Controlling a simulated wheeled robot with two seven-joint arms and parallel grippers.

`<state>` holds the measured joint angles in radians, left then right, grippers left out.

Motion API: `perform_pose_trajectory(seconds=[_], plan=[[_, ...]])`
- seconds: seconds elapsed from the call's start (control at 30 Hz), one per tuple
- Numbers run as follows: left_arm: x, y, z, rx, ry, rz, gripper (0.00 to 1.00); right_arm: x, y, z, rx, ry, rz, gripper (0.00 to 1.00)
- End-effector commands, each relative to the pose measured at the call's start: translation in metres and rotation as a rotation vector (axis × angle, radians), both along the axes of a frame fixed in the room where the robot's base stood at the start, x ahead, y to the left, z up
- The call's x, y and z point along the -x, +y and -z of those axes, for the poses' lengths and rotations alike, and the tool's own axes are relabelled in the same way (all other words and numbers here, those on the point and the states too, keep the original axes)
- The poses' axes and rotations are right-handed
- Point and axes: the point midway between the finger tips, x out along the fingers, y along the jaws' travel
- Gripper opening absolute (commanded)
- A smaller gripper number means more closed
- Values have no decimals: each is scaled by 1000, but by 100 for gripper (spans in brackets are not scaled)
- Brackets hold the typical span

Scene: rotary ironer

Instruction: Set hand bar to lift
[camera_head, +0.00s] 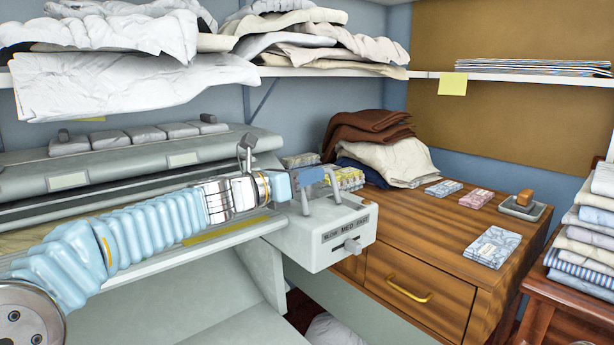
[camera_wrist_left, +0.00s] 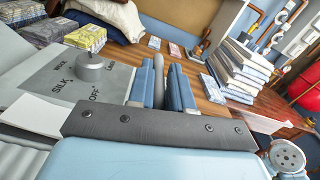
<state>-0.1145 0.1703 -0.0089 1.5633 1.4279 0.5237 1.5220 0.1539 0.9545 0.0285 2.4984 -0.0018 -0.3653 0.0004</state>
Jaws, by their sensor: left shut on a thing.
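My left gripper (camera_head: 318,177) reaches in from the left, over the grey control box (camera_head: 305,238) at the right end of the ironer. In the left wrist view, its blue fingers (camera_wrist_left: 162,88) are shut on a narrow grey bar (camera_wrist_left: 158,78), which I take to be the hand bar. Grey upright parts (camera_head: 334,188) show beside the fingers in the head view. The gripper hides much of the bar, and its set position cannot be read. A round dial knob (camera_wrist_left: 92,66) with SILK and OFF markings stands to the left of the fingers. My right gripper is not in view.
A speed slider (camera_head: 352,246) marked SLOW, MED, FAST is on the box front. The ironer's padded top (camera_head: 130,160) runs left. A wooden cabinet (camera_head: 430,240) at right bears folded cloth (camera_head: 385,160), small packets and a dish (camera_head: 522,209). A linen shelf (camera_head: 300,72) hangs above.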

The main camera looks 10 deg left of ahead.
Motion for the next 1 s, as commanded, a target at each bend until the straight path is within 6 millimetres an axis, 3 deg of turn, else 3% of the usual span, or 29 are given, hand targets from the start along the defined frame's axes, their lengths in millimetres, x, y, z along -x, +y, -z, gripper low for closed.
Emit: perform_pose_trajectory(seconds=[0.67, 1.0], plan=[[2, -1, 0, -58, -44, -8, 0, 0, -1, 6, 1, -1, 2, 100], [13, -14, -2, -231, -182, -6, 0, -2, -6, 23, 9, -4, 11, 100]])
